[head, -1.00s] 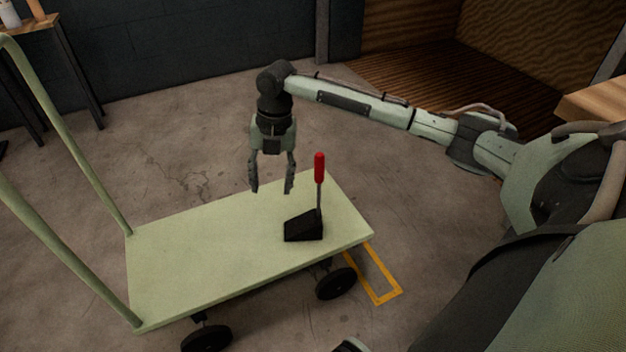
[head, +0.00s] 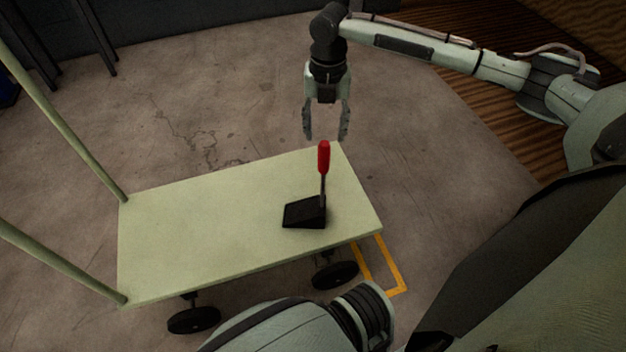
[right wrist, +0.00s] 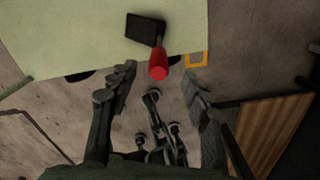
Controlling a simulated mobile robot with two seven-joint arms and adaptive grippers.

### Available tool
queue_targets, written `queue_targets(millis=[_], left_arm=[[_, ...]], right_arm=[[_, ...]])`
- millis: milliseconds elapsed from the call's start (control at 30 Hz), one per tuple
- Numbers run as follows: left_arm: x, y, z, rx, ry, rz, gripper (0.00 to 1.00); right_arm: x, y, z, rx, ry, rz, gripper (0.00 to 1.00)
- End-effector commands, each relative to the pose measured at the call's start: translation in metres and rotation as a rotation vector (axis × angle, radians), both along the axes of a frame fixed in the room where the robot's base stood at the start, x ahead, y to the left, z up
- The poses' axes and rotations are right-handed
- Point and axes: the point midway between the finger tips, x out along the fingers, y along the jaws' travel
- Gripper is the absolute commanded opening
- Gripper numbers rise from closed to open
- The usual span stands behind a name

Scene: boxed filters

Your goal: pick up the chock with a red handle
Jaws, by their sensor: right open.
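The chock (head: 304,213) is a black wedge with an upright rod and a red handle (head: 324,157). It stands on the right part of the pale green cart's deck (head: 200,225). In the right wrist view the black wedge (right wrist: 145,29) and the red handle (right wrist: 158,66) show from above, the handle ahead of the fingers. My right gripper (head: 326,137) is open and empty, pointing down, above and behind the handle in the head view, apart from it. A part of my left arm shows at the bottom of the head view, but its gripper is not seen.
The cart has black wheels (head: 335,275) and tall push-handle bars (head: 60,125) at its left. A yellow floor marking (head: 397,270) lies by its right end. A wooden-floored area (head: 470,85) is at the back right. The rest of the deck is clear.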

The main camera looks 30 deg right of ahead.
Motion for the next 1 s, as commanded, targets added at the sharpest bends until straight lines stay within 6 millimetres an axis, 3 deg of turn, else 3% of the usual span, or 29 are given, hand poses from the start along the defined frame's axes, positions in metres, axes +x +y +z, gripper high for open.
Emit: queue_targets(millis=[400, 600, 833, 1000], left_arm=[[-0.005, 0.000, 0.011, 0.006, -0.008, 0.003, 0.95], [0.010, -0.010, 0.016, -0.012, -0.077, -0.023, 0.95], [0.013, -0.012, 0.018, -0.016, -0.090, -0.028, 0.95], [0.012, -0.012, 0.018, -0.016, -0.090, -0.028, 0.95]], right_arm=[[-0.004, 0.003, -0.046, 0.001, 0.004, 0.001, 0.49], [-0.005, 0.003, -0.074, 0.000, 0.003, 0.000, 0.49], [-0.005, 0.003, -0.076, -0.001, 0.001, 0.001, 0.49], [-0.004, 0.003, -0.076, -0.001, 0.001, 0.001, 0.30]])
